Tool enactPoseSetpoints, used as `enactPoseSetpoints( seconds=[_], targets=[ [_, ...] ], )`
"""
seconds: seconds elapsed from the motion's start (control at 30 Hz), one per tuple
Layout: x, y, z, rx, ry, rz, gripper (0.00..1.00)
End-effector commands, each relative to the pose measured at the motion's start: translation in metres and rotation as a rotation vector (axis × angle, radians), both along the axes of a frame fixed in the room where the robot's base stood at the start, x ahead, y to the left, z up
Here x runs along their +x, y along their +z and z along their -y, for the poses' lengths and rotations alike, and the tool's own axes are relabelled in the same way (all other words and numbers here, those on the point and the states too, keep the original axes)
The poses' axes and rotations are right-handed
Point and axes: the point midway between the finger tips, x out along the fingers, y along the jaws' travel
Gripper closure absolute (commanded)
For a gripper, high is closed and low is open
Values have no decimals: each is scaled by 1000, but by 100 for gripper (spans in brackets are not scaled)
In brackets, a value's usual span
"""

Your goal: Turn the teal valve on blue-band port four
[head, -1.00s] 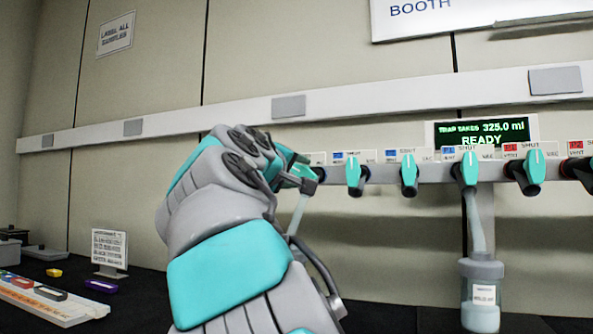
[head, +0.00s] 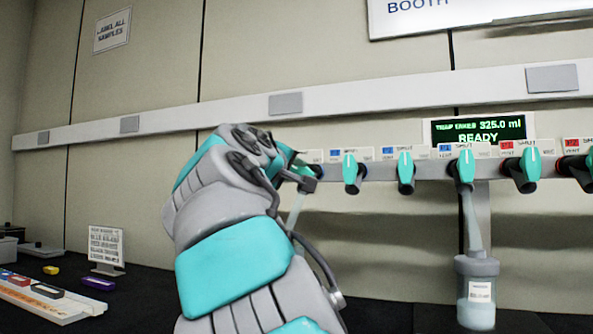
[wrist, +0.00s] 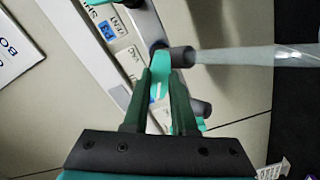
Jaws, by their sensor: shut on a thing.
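My gripper (wrist: 162,76) is shut on a teal valve handle (wrist: 160,90) in the wrist view, with one dark green finger on each side of it. The handle sits by a dark port nozzle (wrist: 182,56), from which a clear tube (wrist: 240,58) runs right. In the head view my arm hides most of this valve, at the left end of the visible row. Its nozzle (head: 308,184) and hanging tube (head: 296,208) show just past my gripper. The gripped port's own number cannot be read.
Other teal valves stand to the right, including the neighbouring blue-band one (head: 350,172) and another (head: 406,172). A flask (head: 476,290) hangs below a further port. The display (head: 479,131) reads 325.0 ml READY. A tray (head: 45,303) lies at lower left.

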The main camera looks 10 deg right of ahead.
Motion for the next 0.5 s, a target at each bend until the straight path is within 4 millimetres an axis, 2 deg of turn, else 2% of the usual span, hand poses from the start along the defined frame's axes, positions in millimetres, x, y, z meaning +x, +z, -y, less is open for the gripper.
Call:
enactPoseSetpoints(
  seconds=[0.5],
  targets=[
    [1, -3, 0, 53, -1, 33, 100]
  ],
)
